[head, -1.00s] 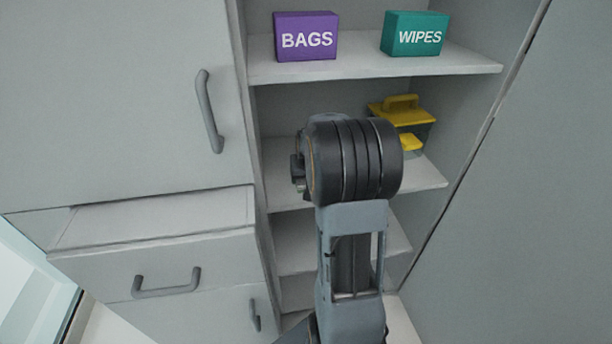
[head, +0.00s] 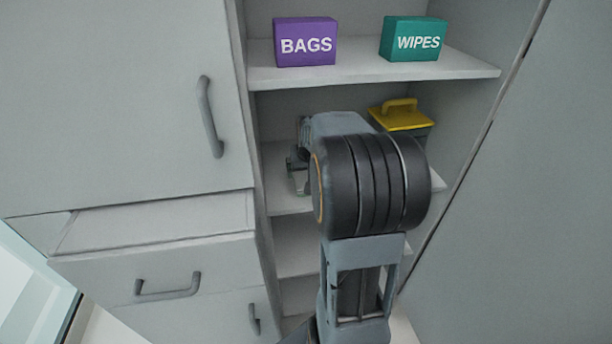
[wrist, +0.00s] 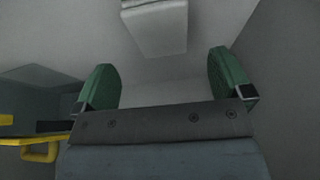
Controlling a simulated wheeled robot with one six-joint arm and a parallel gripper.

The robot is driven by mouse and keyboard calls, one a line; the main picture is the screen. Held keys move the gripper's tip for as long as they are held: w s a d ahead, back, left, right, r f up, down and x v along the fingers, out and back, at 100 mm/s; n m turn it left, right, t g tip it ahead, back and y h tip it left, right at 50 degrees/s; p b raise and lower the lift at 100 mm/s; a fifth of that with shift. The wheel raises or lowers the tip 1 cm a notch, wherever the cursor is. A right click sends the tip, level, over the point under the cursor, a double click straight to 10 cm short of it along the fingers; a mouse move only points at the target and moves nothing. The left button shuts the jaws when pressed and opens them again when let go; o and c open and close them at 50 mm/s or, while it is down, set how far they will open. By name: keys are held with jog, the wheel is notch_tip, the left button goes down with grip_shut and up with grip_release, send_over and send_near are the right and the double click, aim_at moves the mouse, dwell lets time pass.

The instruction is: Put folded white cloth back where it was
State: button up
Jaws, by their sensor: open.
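In the wrist view my gripper (wrist: 163,78) is open, with its two green fingers spread apart and nothing between them. A folded white cloth (wrist: 156,30) shows at the top of that view, beyond the fingertips and apart from them, lying on a pale surface. The head view does not show the cloth. There my arm's dark wrist hides most of the middle shelf (head: 283,200), and only a small part of my gripper shows past its left side.
A container with a yellow handled lid (head: 401,117) stands right of my arm; it also shows in the wrist view (wrist: 40,150). Above are a purple BAGS box (head: 305,42) and a teal WIPES box (head: 413,40) on the upper shelf (head: 370,72). The drawer (head: 160,270) at left stands partly open.

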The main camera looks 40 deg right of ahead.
jog(key=shift+v, duration=2.7)
jog(key=shift+f, duration=0.1)
